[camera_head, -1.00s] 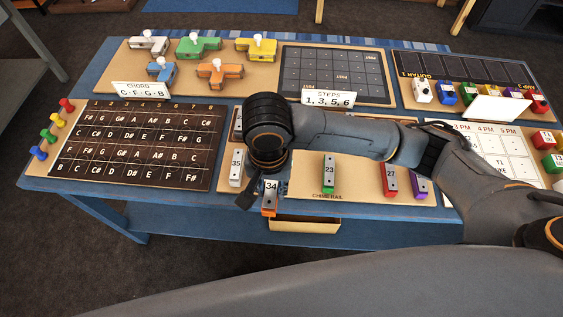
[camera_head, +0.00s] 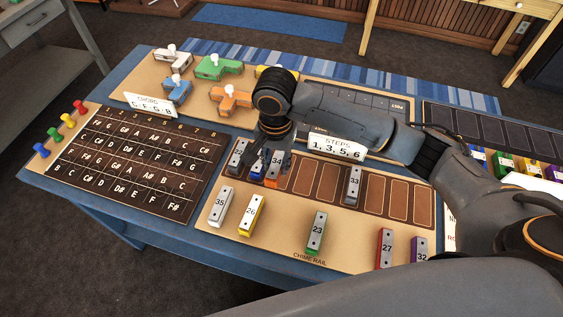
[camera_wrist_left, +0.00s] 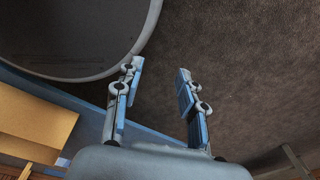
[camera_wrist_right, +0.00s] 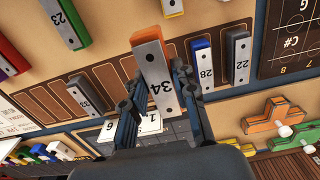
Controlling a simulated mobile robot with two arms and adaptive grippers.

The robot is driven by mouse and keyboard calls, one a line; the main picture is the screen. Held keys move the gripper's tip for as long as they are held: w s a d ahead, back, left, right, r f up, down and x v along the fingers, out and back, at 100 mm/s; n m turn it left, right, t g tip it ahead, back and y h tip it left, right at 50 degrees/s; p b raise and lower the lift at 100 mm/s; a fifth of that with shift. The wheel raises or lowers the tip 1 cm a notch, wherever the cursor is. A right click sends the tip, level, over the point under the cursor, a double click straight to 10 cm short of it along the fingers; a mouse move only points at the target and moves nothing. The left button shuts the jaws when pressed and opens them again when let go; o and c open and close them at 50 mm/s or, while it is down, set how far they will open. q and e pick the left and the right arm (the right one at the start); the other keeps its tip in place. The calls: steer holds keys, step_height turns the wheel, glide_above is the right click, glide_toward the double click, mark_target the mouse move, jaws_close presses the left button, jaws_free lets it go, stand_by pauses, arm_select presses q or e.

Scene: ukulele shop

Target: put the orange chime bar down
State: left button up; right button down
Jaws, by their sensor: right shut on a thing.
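My right gripper (camera_wrist_right: 158,100) is shut on the orange chime bar (camera_wrist_right: 150,65), a bar with a grey top marked 34. In the head view the orange chime bar (camera_head: 277,164) is at the dark slotted strip (camera_head: 301,180), just right of the blue bar (camera_head: 257,164). It looks larger than its neighbours in the right wrist view; whether it touches the strip I cannot tell. My right gripper (camera_head: 268,155) partly hides that spot in the head view. My left gripper (camera_wrist_left: 155,100) is open and empty, seen only in its wrist view.
A dark bar (camera_head: 237,157) sits left of the blue one, and bar 33 (camera_head: 353,186) stands farther right in the strip, with empty slots between. Loose bars, including white 35 (camera_head: 221,206) and green 23 (camera_head: 316,233), lie in front. A STEPS sign (camera_head: 336,146) stands behind.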

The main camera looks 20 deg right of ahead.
steer(key=w+d+f, duration=0.2)
steer(key=w+f, duration=0.1)
steer(key=shift+d+f, duration=0.1)
steer(key=shift+f, duration=0.05)
steer(key=shift+w+d+f, duration=0.25)
steer(key=shift+w+f, duration=0.2)
steer(key=shift+f, duration=0.2)
steer(key=shift+w+d+f, duration=0.2)
steer(key=shift+w+f, duration=0.25)
steer(key=shift+f, duration=0.15)
steer(key=f, duration=0.1)
steer(key=f+p, duration=0.1)
steer(key=shift+w+d+f, duration=0.15)
steer(key=shift+w+f, duration=0.05)
steer(key=shift+f, duration=0.2)
arm_select(q)
steer(key=shift+d+r, duration=0.75)
steer(key=shift+d, duration=0.2)
arm_select(e)
steer(key=shift+f, duration=0.5)
steer(key=c, duration=1.1)
jaws_free()
steer(key=shift+f, duration=0.1)
steer(key=shift+o, duration=0.2)
